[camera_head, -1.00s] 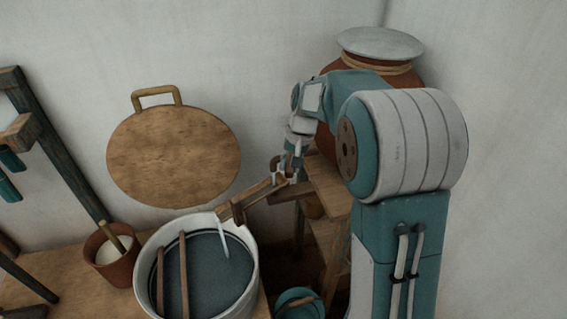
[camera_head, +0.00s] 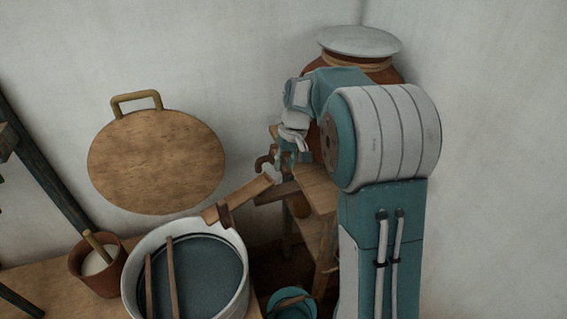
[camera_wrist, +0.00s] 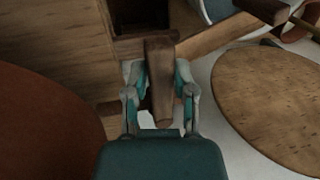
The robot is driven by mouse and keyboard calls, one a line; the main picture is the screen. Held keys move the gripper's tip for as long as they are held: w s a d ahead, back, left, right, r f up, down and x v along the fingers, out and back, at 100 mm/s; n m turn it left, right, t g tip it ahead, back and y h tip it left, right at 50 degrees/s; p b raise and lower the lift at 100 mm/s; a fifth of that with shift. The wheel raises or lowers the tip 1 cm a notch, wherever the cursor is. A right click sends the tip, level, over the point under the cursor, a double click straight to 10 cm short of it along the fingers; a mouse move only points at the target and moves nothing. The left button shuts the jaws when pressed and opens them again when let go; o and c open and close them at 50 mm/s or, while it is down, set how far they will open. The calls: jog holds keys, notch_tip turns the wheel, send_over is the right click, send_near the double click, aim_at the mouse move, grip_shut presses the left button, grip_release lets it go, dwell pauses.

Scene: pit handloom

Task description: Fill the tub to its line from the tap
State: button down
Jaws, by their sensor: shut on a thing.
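The pale tub (camera_head: 236,292) stands on a wooden surface at the lower left, with dark water (camera_head: 205,270) in it. I cannot make out the line clearly. A wooden chute (camera_head: 240,198) slopes down to the tub's rim; no stream falls from it. The big clay jar (camera_head: 396,72) stands behind my arm. The brown tap (camera_head: 264,162) shows beside my gripper (camera_head: 284,162). In the wrist view my gripper (camera_wrist: 160,92) is shut on a tapered wooden handle, seemingly the tap handle (camera_wrist: 159,65). My fingers and arm hide much of the tap.
Two sticks (camera_head: 173,280) lie across the tub. A clay pot (camera_head: 100,275) stands left of it, a teal bucket (camera_head: 290,304) lower right. A wooden stand (camera_head: 318,190) is beside my arm.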

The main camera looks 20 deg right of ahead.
jog(key=shift+s+f, duration=0.2)
jog(key=shift+c, duration=2.2)
grip_release()
jog(key=shift+r, duration=0.1)
jog(key=shift+w+d+r, duration=0.1)
jog(key=shift+r, duration=0.35)
notch_tip(320, 180, up, 11)
jog(key=d, duration=0.2)
jog(key=shift+d, duration=0.15)
jog(key=shift+f, duration=0.1)
